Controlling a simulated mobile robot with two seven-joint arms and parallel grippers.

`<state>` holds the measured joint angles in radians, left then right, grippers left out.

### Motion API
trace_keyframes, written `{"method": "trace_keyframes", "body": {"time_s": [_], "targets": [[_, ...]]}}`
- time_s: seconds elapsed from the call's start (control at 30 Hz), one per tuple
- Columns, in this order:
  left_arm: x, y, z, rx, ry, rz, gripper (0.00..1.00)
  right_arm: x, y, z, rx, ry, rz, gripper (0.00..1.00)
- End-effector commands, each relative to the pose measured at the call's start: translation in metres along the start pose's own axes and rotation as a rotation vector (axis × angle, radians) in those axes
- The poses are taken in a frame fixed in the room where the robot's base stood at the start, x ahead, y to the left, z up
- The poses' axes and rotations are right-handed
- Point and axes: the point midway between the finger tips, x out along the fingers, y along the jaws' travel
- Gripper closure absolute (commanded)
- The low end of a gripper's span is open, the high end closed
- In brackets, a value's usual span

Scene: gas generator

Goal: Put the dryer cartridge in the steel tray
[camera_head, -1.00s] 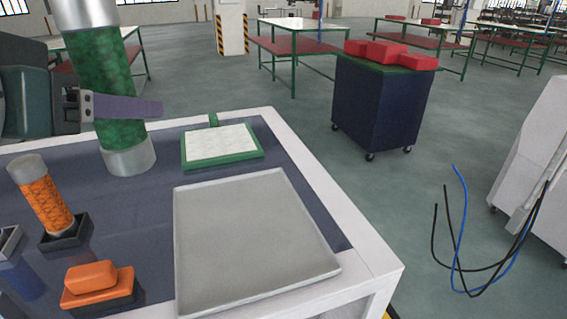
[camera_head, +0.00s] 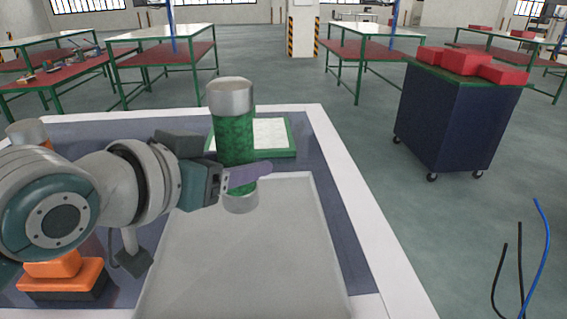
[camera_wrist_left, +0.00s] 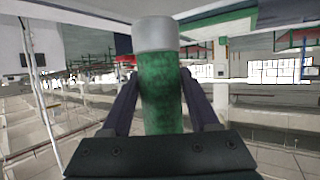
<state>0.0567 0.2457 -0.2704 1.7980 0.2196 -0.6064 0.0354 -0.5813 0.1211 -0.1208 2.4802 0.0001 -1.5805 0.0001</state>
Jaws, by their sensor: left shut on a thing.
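The dryer cartridge (camera_head: 234,130) is a green cylinder with silver end caps, held near upright. My left gripper (camera_head: 250,176) is shut on its lower part. In the left wrist view the cartridge (camera_wrist_left: 160,100) stands between the two purple fingers. The steel tray (camera_head: 250,270) is a flat grey tray on the workbench, with a low rim. The cartridge's lower cap shows over the tray's far part; I cannot tell whether it touches. My arm hides the tray's left far corner. My right gripper is not in view.
A green-framed white pad (camera_head: 272,136) lies behind the tray. An orange block (camera_head: 60,275) sits at the left, and an orange cylinder with a grey cap (camera_head: 27,132) is partly hidden by my arm. The tray's visible floor is bare. A dark blue cart (camera_head: 455,120) stands off to the right.

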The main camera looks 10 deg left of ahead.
Motion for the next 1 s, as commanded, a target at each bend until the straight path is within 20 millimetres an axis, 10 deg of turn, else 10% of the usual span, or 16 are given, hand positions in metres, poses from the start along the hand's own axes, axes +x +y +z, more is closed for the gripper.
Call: {"method": "trace_keyframes", "body": {"time_s": [0.43, 0.87, 0.9, 1.0], "targets": [[0.022, 0.001, 0.051, 0.000, 0.003, 0.001, 1.00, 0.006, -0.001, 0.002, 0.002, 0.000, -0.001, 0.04], [0.025, 0.000, 0.057, 0.000, 0.006, 0.000, 1.00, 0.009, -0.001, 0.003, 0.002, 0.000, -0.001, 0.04], [0.025, 0.000, 0.058, 0.000, 0.002, 0.000, 0.37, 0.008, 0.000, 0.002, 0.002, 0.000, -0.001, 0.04], [0.025, 0.000, 0.058, 0.000, 0.002, 0.000, 0.26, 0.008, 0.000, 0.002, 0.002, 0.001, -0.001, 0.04]]}}
